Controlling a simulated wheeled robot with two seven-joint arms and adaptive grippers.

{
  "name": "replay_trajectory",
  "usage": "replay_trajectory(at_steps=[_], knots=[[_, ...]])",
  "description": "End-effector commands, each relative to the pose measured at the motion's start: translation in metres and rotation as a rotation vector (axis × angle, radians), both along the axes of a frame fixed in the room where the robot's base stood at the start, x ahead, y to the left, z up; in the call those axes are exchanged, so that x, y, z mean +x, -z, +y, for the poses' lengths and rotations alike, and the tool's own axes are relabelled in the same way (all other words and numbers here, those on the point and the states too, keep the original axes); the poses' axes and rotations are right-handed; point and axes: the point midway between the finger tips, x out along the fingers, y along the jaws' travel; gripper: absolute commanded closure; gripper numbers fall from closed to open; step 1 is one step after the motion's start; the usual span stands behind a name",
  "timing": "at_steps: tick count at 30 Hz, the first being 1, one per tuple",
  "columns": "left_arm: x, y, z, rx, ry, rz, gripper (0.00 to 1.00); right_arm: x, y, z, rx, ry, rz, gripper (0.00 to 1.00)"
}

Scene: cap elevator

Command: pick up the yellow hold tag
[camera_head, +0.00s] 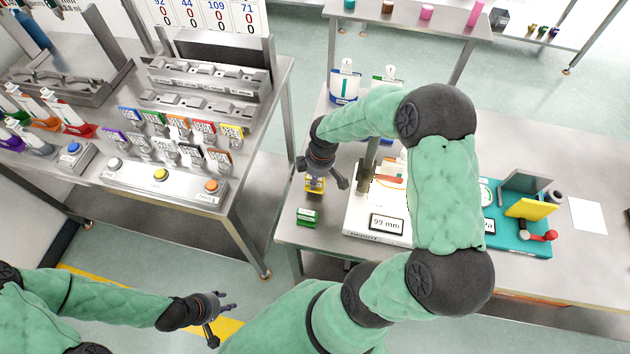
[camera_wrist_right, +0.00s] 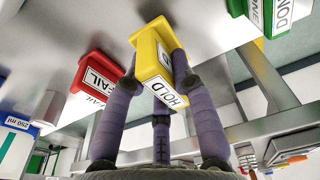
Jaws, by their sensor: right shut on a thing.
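The yellow hold tag (camera_wrist_right: 154,54) is a small yellow block with a white HOLD label. In the right wrist view it sits between the fingers of my right gripper (camera_wrist_right: 160,75), which is shut on it. In the head view my right gripper (camera_head: 328,183) points down over the table's left side, and part of the yellow tag (camera_head: 313,188) shows under its fingers. I cannot tell whether the tag still touches the table. My left gripper (camera_head: 214,315) is open and empty over the floor at the lower left.
A green DONE tag (camera_head: 307,217) lies just in front of the hold tag. A red FAIL tag (camera_wrist_right: 92,72) shows in the right wrist view. A white device with a 99 mm display (camera_head: 384,224) stands just right of my right gripper. The left table (camera_head: 235,190) holds several coloured tags and buttons.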

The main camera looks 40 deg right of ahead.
Motion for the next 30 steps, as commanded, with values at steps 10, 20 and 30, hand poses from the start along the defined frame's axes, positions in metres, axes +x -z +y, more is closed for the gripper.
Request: replay_trajectory(at_steps=[10,20,30], knots=[[0.0,-0.02,0.0,0.0,0.0,0.0,0.6,-0.042,-0.057,0.02,0.0,-0.001,-0.001,1.0],[0.0,-0.03,0.0,0.0,0.0,0.0,0.6,-0.091,-0.083,0.043,-0.001,-0.001,-0.001,1.0],[0.0,-0.037,0.0,0.0,0.0,0.0,0.6,-0.121,-0.096,0.058,-0.001,0.0,-0.001,1.0]])
